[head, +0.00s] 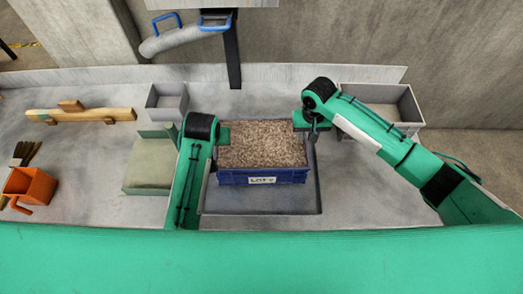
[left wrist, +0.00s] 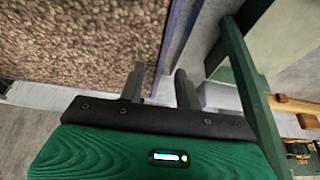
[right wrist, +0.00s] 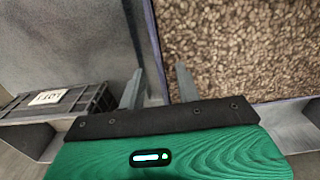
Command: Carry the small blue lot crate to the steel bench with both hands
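The blue lot crate (head: 228,179), full of brown grain and with a white label on its near side, sits level over a grey recess in the counter. My left gripper (head: 222,135) is at its left rim. In the left wrist view its fingers (left wrist: 159,72) stand apart, with the crate wall (left wrist: 172,35) between them. My right gripper (head: 311,130) is at the right rim. In the right wrist view its fingers (right wrist: 158,70) are also apart on either side of the wall (right wrist: 148,35). I cannot tell which surface is the steel bench.
A grey bin (head: 167,113) stands behind left and another (head: 405,105) behind right. A green-grey block (head: 150,165), an orange container (head: 30,187), a brush and a wooden piece (head: 85,115) lie left. A dark labelled crate (right wrist: 88,103) shows in the right wrist view.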

